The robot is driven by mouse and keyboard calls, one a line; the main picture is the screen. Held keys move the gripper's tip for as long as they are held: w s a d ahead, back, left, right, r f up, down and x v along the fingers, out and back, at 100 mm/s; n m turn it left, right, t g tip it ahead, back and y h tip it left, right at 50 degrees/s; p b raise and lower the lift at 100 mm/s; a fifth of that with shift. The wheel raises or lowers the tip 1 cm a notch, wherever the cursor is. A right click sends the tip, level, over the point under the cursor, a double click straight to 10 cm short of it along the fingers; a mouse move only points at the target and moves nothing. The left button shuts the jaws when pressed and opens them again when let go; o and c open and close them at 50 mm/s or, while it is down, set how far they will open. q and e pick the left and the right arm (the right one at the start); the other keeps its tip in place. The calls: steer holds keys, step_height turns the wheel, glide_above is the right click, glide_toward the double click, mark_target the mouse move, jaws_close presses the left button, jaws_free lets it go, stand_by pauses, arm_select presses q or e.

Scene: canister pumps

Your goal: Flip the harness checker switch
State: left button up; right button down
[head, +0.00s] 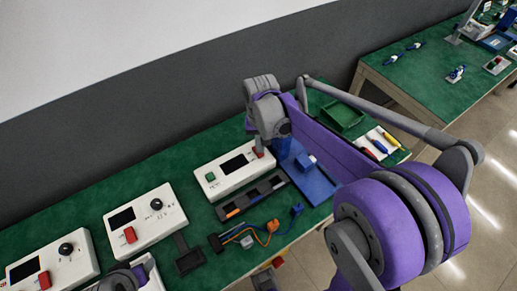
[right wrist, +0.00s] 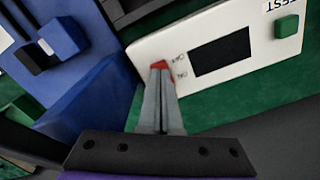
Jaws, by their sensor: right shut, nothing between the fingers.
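The harness checker is a white box (head: 228,176) on the green bench, with a dark screen and a green button; its white face (right wrist: 150,48) also fills the upper right of the right wrist view. Its red switch (right wrist: 158,65) is at the end of the face, beside small printed labels, partly hidden by my fingertips. My right gripper (head: 259,150) is shut and empty, and its fingertips (right wrist: 160,73) are at the red switch. I cannot tell whether they touch it. A part of my left arm shows at the bottom edge of the head view; its fingers cannot be made out.
A blue fixture (head: 314,184) stands just right of the checker. A dark tray (head: 252,197) and a cable harness (head: 268,232) lie in front. Other white control boxes (head: 145,216) stand to the left. A green bin (head: 341,117) and screwdrivers (head: 379,146) are further right.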

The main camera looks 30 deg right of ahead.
arm_select(q)
steer(key=r+p, duration=0.2)
steer(key=w+r+p, duration=0.1)
steer(key=r+p, duration=0.1)
steer(key=shift+r, duration=0.4)
arm_select(e)
step_height(320, 180, up, 6)
steer(key=shift+r, duration=0.2)
steer(key=shift+s, duration=0.1)
arm_select(q)
steer(key=shift+w+r+p, duration=0.15)
steer(key=shift+r+p, duration=0.25)
steer(key=shift+r, duration=0.2)
arm_select(e)
steer(key=s+a+n+t, duration=0.2)
steer(key=s+a, duration=0.1)
steer(key=s, duration=0.4)
steer(key=s+a+f+n+t, duration=0.1)
steer(key=s+a+n+t, duration=0.2)
steer(key=s, duration=0.5)
steer(key=shift+s+a, duration=0.2)
steer(key=shift+a, duration=0.2)
arm_select(q)
steer(key=shift+c, duration=0.2)
arm_select(e)
steer(key=shift+f, duration=0.1)
arm_select(q)
steer(key=shift+c, duration=0.6)
steer(key=shift+a, duration=0.1)
